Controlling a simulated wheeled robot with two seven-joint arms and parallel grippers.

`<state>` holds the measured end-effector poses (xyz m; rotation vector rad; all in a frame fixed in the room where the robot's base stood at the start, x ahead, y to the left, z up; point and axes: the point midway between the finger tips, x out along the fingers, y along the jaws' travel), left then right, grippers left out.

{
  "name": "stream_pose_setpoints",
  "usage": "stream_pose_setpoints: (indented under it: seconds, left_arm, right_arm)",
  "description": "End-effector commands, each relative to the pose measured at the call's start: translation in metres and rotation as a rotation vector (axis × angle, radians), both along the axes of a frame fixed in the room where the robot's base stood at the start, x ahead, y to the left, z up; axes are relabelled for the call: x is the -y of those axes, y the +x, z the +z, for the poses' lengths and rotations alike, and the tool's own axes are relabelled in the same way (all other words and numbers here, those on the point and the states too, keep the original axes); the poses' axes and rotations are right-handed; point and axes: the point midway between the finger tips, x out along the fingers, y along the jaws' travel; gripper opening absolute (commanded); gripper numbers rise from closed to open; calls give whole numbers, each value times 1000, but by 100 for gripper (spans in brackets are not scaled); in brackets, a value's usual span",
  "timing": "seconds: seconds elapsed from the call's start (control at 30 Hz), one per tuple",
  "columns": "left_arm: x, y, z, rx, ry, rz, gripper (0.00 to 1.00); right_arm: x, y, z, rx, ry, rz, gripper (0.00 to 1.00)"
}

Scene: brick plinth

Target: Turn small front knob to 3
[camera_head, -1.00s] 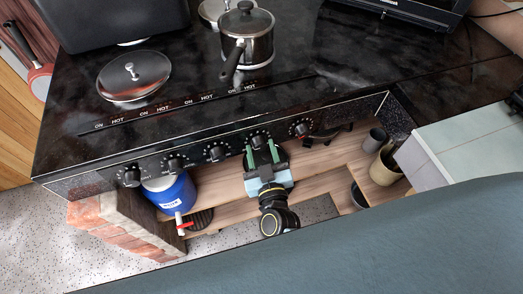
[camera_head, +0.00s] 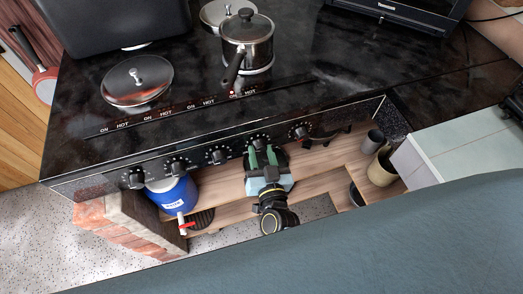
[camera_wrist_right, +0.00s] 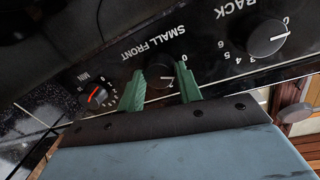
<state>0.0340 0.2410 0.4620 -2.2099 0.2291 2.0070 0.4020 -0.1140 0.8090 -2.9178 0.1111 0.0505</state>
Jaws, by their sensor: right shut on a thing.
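The small front knob (camera_wrist_right: 160,72) is a black round knob on the range's black front panel, under the upside-down words SMALL FRONT in the right wrist view. It also shows in the head view (camera_head: 259,142). My right gripper (camera_wrist_right: 162,91) is shut on this knob, with one green finger on each side. In the head view, the right gripper (camera_head: 264,158) reaches up to the panel from below. The fingers hide part of the dial, and I cannot tell the knob's exact setting. My left gripper does not show.
The BACK knob (camera_wrist_right: 267,37) is beside it; a dial with a red mark (camera_wrist_right: 97,96) is on the other side. A blue jug (camera_head: 172,192) stands below the panel.

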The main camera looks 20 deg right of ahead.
Motion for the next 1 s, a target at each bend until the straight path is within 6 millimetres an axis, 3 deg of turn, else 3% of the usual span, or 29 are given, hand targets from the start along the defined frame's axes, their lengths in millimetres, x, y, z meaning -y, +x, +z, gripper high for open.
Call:
stream_pose_setpoints:
  seconds: [0.4, 1.0]
  left_arm:
    - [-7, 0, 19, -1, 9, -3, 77]
    - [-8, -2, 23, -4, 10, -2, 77]
  right_arm:
    - [1, 0, 3, -13, 394, 0, 12]
    - [3, 0, 3, -31, 940, -1, 12]
